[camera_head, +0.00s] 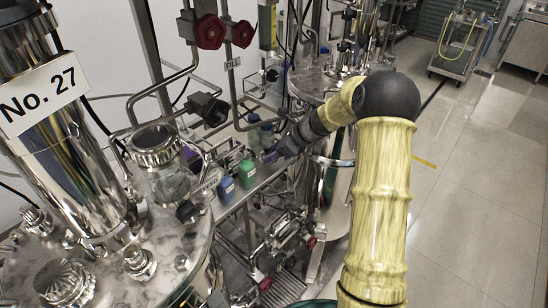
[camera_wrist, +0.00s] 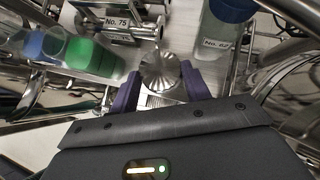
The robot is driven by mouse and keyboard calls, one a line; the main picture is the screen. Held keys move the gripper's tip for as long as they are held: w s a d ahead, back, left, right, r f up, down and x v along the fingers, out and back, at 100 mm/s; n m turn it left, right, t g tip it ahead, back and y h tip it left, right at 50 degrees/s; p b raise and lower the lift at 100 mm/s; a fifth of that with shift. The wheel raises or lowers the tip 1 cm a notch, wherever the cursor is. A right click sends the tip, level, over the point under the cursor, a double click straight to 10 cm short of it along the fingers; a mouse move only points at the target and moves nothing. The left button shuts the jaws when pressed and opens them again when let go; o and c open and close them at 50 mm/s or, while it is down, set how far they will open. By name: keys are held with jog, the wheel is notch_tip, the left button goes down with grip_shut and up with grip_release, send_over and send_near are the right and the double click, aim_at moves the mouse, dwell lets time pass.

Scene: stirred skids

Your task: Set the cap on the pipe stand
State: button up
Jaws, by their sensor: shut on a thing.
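My gripper (camera_wrist: 162,86) has two purple fingers, seen from behind in the wrist view. They are shut on a silver, fluted round cap (camera_wrist: 160,68), which shows between the fingertips. In the head view my gripper (camera_head: 270,155) is at the end of my yellow arm, beside the bottles on a narrow shelf; the cap cannot be made out there. A metal pipe piece with a label reading No. 75 (camera_wrist: 117,22) lies beyond the cap, up and left in the wrist view. I cannot tell whether it is the pipe stand.
A green bottle (camera_head: 247,173) and a blue bottle (camera_head: 225,189) stand left of my gripper. A labelled bottle with a blue lid (camera_wrist: 218,28) stands right of the cap in the wrist view. Steel tanks, pipes and red valves (camera_head: 210,32) crowd the left. Open floor (camera_head: 475,180) lies right.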

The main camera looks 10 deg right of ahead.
dwell(0.3)
jog(key=shift+a+f, duration=0.1)
jog(key=shift+f, duration=1.6)
jog(key=shift+f, duration=0.1)
jog(key=o, duration=1.1)
jog(key=v, duration=1.2)
jog(key=shift+b, duration=0.4)
jog(key=shift+s, duration=0.1)
